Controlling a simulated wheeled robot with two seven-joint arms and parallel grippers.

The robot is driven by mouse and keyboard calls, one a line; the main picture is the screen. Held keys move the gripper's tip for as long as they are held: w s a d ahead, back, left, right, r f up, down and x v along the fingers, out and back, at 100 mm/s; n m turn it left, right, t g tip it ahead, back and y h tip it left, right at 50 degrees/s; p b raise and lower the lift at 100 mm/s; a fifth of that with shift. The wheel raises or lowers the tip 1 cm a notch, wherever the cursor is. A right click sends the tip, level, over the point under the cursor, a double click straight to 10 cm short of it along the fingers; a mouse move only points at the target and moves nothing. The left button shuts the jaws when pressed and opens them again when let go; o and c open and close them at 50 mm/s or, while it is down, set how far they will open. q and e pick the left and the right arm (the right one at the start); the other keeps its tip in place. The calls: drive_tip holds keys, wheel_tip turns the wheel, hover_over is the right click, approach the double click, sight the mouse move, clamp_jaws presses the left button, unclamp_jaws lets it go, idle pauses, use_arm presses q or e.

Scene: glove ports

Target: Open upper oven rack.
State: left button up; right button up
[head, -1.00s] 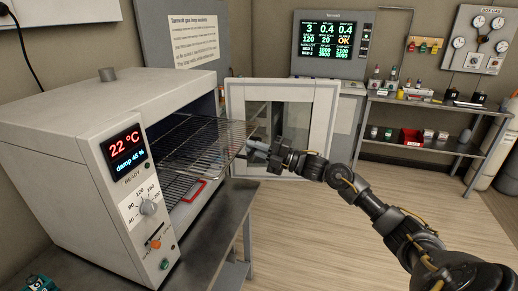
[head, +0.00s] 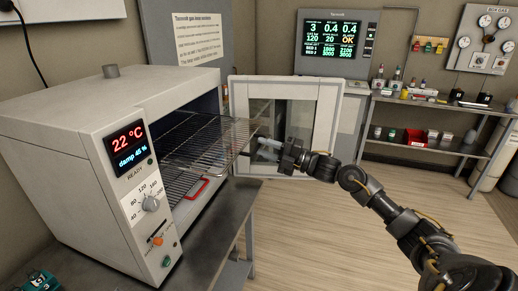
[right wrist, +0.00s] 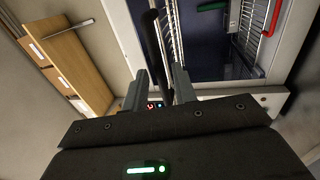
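The oven (head: 60,130) stands on the left with its front open. Its upper rack (head: 205,140), a wire shelf, sticks well out of the opening. A black handle (right wrist: 152,45) shows in the right wrist view, at the rack's front. The lower rack with a red handle (head: 197,188) sits below, further in; the red handle also shows in the right wrist view (right wrist: 272,18). My right gripper (head: 262,148) is just right of the upper rack's front edge. Its fingers (right wrist: 158,88) are apart, with the black handle ahead of and between them. My left gripper is not in view.
The framed glass door (head: 285,115) stands open behind my right gripper. The oven rests on a dark grey bench (head: 215,220). A shelf unit (head: 440,105) with small items stands at the back right. The floor (head: 310,235) between is clear.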

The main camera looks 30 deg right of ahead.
drive_tip(key=b+v, duration=0.2)
drive_tip(key=v, duration=0.6)
drive_tip(key=shift+s+d+b, duration=0.2)
drive_tip(key=shift+s+b, duration=0.05)
drive_tip(key=shift+b, duration=0.05)
drive_tip(key=shift+f, duration=0.1)
